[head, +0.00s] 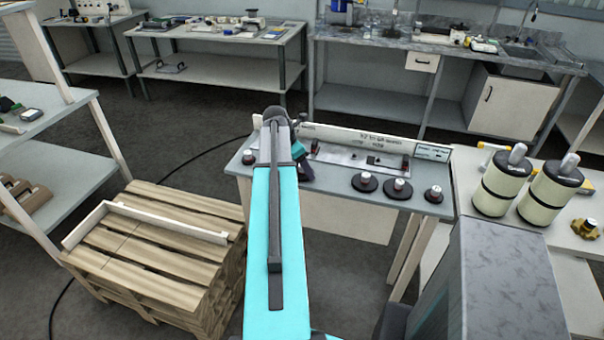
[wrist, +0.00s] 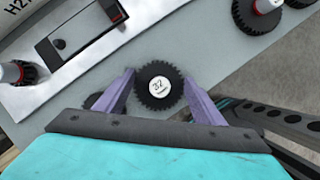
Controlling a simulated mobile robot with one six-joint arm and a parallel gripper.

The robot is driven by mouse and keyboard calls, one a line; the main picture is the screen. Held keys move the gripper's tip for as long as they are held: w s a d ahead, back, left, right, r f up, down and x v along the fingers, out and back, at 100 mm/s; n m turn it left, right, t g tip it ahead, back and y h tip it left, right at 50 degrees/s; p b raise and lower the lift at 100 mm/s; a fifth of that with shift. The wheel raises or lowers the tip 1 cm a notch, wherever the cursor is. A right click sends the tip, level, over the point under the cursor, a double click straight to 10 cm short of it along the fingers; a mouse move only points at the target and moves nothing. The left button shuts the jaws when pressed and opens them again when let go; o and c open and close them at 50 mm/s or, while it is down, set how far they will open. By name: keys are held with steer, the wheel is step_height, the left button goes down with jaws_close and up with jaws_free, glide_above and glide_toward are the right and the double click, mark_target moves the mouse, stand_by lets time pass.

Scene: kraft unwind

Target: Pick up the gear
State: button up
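A black toothed gear (wrist: 159,88) with a white round label reading 32 is in the middle of the wrist view, seen from above. My gripper (wrist: 159,78) has its two purple fingers apart, one on each side of this gear. Small gaps seem to show between fingertips and teeth; contact is not clear.
Other black gears with knobs stand on the table: three at its right, one of them here (head: 397,189), and one at its left edge (head: 248,157). A labelled white strip (head: 350,136) runs along the back. A wooden pallet (head: 160,250) is at left; two cream cylinders (head: 502,182) stand at right.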

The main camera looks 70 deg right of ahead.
steer(key=c, duration=0.9)
steer(key=shift+o, duration=0.2)
steer(key=shift+r, duration=0.2)
steer(key=shift+r+b, duration=0.8)
steer(key=shift+r, duration=0.5)
steer(key=shift+a+r, duration=0.1)
steer(key=shift+r, duration=0.15)
steer(key=s+a+b, duration=0.2)
steer(key=a+b, duration=0.3)
steer(key=a, duration=0.2)
steer(key=s+a+r+b, duration=0.1)
steer(key=s+a+b, duration=0.2)
steer(key=a+b, duration=0.2)
steer(key=a, duration=0.2)
steer(key=shift+s+a+r, duration=0.15)
steer(key=shift+s+a, duration=0.1)
steer(key=shift+a, duration=0.05)
steer(key=shift+a+r, duration=0.1)
